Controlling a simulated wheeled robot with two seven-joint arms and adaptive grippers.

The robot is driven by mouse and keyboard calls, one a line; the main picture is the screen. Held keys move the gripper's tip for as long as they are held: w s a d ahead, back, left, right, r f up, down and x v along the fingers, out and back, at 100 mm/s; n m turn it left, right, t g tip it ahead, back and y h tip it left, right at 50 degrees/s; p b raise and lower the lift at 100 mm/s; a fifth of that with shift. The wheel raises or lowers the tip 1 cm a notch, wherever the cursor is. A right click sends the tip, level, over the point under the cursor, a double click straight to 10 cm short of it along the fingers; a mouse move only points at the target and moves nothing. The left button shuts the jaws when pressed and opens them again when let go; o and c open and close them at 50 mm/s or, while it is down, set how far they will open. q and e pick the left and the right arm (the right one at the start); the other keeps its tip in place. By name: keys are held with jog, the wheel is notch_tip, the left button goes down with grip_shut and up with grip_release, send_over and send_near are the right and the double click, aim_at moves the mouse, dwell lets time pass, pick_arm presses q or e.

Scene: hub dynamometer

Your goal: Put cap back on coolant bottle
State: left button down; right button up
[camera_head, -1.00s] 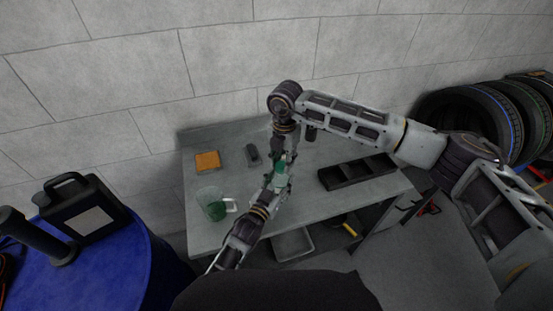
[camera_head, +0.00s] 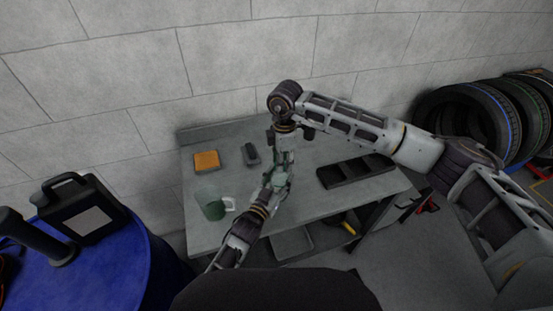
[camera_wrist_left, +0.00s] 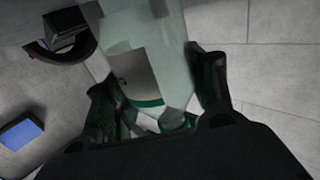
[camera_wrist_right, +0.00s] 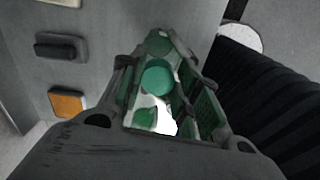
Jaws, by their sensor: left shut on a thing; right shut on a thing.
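The translucent coolant bottle (camera_wrist_left: 150,40) stands large between the fingers of my left gripper (camera_wrist_left: 155,95) in the left wrist view, with a green band at its near end. My left gripper (camera_head: 275,182) is shut on it above the table. My right gripper (camera_head: 284,152) is directly above, pointing down, close to the bottle. In the right wrist view a round teal cap (camera_wrist_right: 157,77) sits between the fingers of my right gripper (camera_wrist_right: 160,60), which is shut on it. Whether cap and bottle touch is hidden by the fingers.
A clear jug (camera_head: 210,204) with green liquid stands on the grey table's (camera_head: 310,212) left front. An orange block (camera_head: 206,161) and a dark block (camera_head: 251,154) lie behind. A black divided tray (camera_head: 355,172) is at right. A black canister (camera_head: 82,208) stands on a blue drum (camera_head: 150,255).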

jog(key=shift+o, duration=0.2)
jog(key=m, duration=0.4)
jog(key=shift+s+a+f+m, duration=0.1)
jog(key=shift+s+a+m, duration=0.15)
jog(key=shift+s+m, duration=0.15)
jog(key=shift+d+m, duration=0.1)
jog(key=shift+m, duration=0.8)
jog(key=o, duration=0.7)
jog(key=shift+c, duration=0.2)
jog(key=shift+w+r, duration=0.1)
jog(key=shift+r, duration=0.1)
jog(key=shift+r, duration=2.2)
jog(key=shift+d, duration=0.1)
jog(key=shift+c, duration=0.6)
